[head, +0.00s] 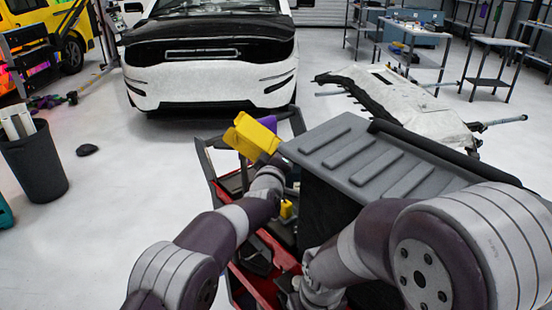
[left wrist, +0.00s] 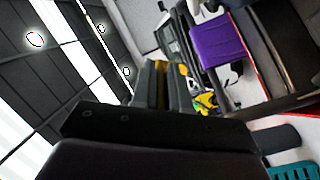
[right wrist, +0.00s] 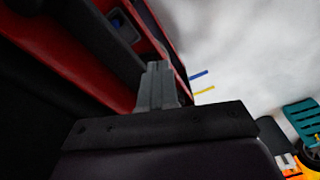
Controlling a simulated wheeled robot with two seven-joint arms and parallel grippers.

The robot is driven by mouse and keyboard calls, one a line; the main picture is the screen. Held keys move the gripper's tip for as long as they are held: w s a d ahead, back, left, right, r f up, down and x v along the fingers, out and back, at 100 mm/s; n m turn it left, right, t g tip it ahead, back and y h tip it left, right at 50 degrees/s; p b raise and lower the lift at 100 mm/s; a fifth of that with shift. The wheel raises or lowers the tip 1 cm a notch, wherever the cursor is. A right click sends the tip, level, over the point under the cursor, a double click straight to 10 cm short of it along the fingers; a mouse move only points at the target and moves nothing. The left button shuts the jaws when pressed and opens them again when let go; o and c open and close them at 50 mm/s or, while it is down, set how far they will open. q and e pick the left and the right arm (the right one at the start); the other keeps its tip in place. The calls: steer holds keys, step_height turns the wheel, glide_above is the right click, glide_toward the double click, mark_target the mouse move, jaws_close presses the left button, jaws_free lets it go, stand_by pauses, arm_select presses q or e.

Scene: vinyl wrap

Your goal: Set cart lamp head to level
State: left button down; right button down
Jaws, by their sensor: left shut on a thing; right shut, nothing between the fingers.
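The yellow lamp head (head: 252,137) shows above the far left end of the cart (head: 205,165) in the head view, and it looks tilted. My left arm reaches up to it from the left. My left gripper (left wrist: 164,72) is shut on the lamp head, with a yellow strip showing between its fingers in the left wrist view. The head view mostly hides these fingers. My right gripper (right wrist: 157,82) is shut and empty beside the cart's red tray edge (right wrist: 95,70), low down. In the head view my right arm hides most of it.
A grey ribbed lid (head: 370,150) covers the cart's right part. A purple panel (left wrist: 215,40) is close to my left gripper. A white car (head: 210,70) stands ahead and a black bin (head: 35,160) at left. The floor between bin and cart is mostly clear.

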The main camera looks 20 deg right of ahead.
arm_select(q)
steer(key=shift+r, duration=0.1)
stand_by(0.3)
steer(key=c, duration=1.5)
jaws_free()
steer(key=shift+d, duration=0.1)
